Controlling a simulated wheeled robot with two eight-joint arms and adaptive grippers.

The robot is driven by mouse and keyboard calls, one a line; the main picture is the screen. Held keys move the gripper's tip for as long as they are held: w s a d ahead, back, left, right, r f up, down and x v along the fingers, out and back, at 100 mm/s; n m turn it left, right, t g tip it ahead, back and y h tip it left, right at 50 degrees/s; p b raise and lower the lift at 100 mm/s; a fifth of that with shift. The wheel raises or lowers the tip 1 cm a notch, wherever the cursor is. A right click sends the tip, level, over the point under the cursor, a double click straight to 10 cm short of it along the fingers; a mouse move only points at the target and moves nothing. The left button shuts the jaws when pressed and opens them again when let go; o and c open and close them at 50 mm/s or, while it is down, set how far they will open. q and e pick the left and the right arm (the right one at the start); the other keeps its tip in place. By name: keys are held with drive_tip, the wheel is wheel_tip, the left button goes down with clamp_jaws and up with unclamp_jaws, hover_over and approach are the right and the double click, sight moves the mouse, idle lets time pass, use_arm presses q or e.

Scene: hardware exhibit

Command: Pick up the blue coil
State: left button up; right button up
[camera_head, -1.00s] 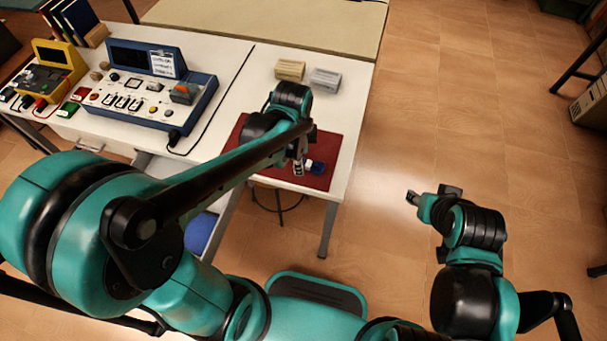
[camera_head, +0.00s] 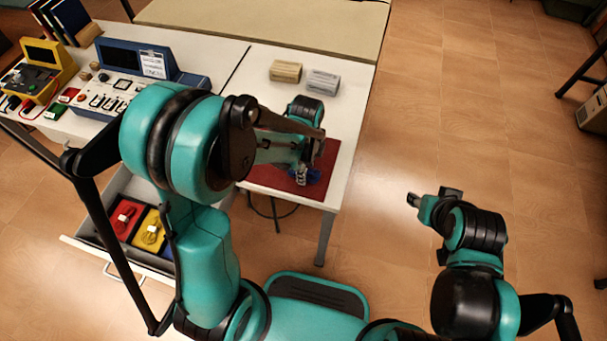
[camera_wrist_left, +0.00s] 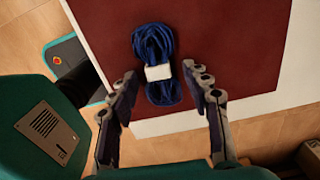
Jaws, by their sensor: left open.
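The blue coil (camera_wrist_left: 153,45), tied with a white band, lies on the dark red mat (camera_wrist_left: 225,35) in the left wrist view. In the head view the coil (camera_head: 314,177) is partly hidden by my left gripper (camera_head: 301,176). In the wrist view my left gripper (camera_wrist_left: 160,78) is open, with its fingertips on either side of the coil's near, banded end. The coil is not gripped, and the height of the fingertips above the mat is hard to tell. My right gripper (camera_head: 432,197) is over the floor, away from the table, with its fingers apart and empty.
An open drawer (camera_head: 85,240) at the left holds a red coil (camera_head: 124,219) and a yellow coil (camera_head: 150,233) in coloured compartments. A beige block (camera_head: 286,71) and a grey block (camera_head: 322,81) stand behind the mat. Consoles stand at the back left.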

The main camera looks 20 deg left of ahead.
use_arm(q)
drive_tip(key=shift+r, duration=0.1)
clamp_jaws()
